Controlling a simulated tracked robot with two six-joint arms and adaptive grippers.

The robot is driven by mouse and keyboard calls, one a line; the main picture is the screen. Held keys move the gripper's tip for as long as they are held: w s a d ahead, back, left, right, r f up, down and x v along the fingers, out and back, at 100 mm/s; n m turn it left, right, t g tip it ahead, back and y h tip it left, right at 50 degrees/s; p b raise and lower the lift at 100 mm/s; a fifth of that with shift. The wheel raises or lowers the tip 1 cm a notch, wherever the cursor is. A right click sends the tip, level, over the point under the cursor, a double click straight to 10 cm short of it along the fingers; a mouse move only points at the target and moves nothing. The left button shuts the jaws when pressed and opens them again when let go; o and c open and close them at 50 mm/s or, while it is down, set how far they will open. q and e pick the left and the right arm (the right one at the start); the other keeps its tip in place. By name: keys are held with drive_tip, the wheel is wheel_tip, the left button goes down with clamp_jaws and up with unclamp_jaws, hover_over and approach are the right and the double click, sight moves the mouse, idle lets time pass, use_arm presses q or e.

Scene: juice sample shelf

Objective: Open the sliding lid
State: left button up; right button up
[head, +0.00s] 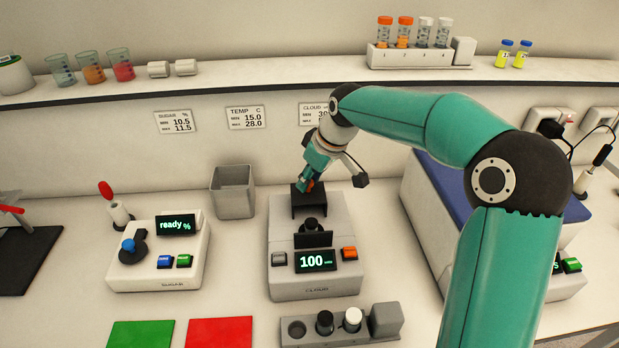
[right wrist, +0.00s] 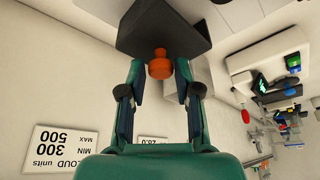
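The cloud meter (head: 284,240) is a grey box in the middle of the bench, with a display reading 100. A black lid piece (head: 309,203) sits on its rear top and also fills the top of the right wrist view (right wrist: 150,28). Its orange knob (right wrist: 159,65) stands between the fingers of my right gripper (right wrist: 160,75), with narrow gaps visible on both sides. In the head view my right gripper (head: 308,183) is over the back of the meter. A black round piece (head: 312,225) shows in front of the lid piece. My left gripper is not in view.
A grey bin (head: 233,192) stands left of the meter and a sugar meter (head: 160,250) beyond it. A vial holder (head: 340,327) is in front. A larger device with a blue top (head: 445,195) is right, behind my arm. A shelf (head: 280,80) runs behind.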

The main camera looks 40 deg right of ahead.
drive_tip(key=shift+o, duration=1)
drive_tip(key=shift+s, duration=0.1)
drive_tip(key=shift+r, duration=0.1)
drive_tip(key=v, duration=1.1)
drive_tip(key=shift+s+r, duration=0.25)
drive_tip(key=shift+r, duration=0.1)
